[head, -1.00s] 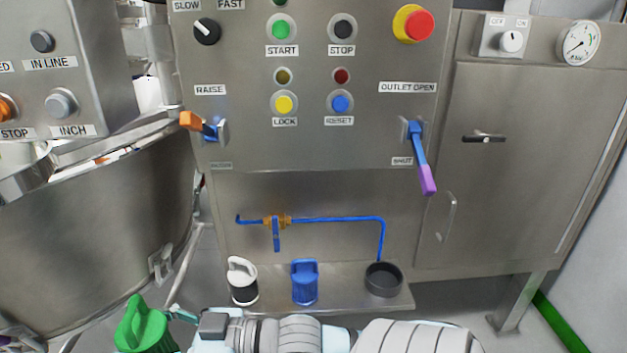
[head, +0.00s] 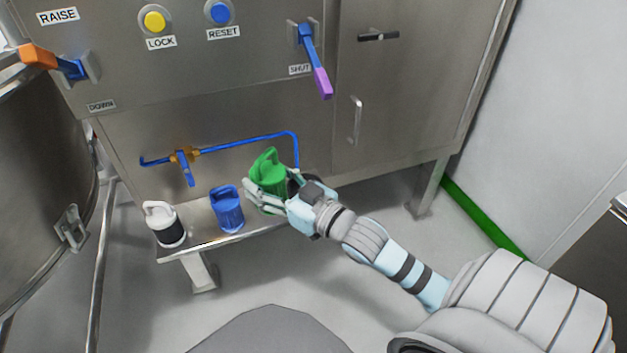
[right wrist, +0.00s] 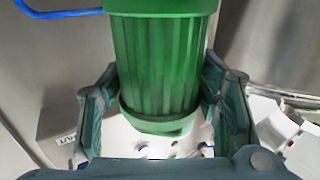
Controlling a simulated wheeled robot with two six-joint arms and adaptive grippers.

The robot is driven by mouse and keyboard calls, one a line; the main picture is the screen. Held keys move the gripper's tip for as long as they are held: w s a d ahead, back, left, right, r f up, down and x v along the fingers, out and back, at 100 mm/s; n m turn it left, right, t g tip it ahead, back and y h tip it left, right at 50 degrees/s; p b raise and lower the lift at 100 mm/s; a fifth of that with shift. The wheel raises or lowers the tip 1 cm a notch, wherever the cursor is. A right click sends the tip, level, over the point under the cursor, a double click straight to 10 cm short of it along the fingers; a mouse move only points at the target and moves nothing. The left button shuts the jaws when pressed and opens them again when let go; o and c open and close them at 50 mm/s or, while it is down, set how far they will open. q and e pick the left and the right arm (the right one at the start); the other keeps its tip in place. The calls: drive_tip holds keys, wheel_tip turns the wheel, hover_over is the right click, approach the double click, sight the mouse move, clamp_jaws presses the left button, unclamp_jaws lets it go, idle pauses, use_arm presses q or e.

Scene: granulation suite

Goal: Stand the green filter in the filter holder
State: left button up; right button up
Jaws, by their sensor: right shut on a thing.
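The green filter (head: 268,172), a ribbed cylinder with a loop handle on top, is held roughly upright in my right gripper (head: 262,194). In the right wrist view the green filter (right wrist: 160,65) sits between the two fingers of the right gripper (right wrist: 160,85), one on each side. The dark round filter holder (head: 294,184) is at the right end of the shelf, mostly hidden behind the filter and gripper. The filter overlaps its left side in the head view; I cannot tell the height between them. My left gripper is out of view.
A blue filter (head: 228,210) and a white filter with a dark band (head: 164,224) stand on the metal shelf (head: 205,240) left of the green one. A blue pipe (head: 240,143) with a valve runs above. A purple-tipped lever (head: 318,70) is higher up.

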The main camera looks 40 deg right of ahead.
drive_tip(key=w+d+f+m+g+h, duration=0.1)
drive_tip(key=w+d+f+m+h, duration=0.1)
drive_tip(key=w+d+m+h, duration=0.45)
drive_tip(key=w+d+f+m+g+h, duration=0.1)
drive_tip(key=w+d+f+h, duration=0.15)
drive_tip(key=d+h, duration=0.45)
drive_tip(key=shift+m+y, duration=0.25)
drive_tip(key=shift+y, duration=0.4)
drive_tip(key=f+b, duration=0.2)
drive_tip(key=f, duration=0.1)
drive_tip(key=d+f+b, duration=0.1)
drive_tip(key=f+b, duration=0.1)
drive_tip(key=f, duration=0.1)
drive_tip(key=d+f+b, duration=0.1)
drive_tip(key=f+b, duration=0.1)
drive_tip(key=f, duration=0.1)
drive_tip(key=shift+w+d+f, duration=0.15)
drive_tip(key=shift+w+d, duration=0.1)
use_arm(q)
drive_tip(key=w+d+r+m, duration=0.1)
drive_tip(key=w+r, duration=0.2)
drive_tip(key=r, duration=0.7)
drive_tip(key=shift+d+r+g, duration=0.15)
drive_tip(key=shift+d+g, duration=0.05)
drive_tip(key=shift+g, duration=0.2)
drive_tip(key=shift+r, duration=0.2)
use_arm(e)
drive_tip(key=shift+f, duration=0.15)
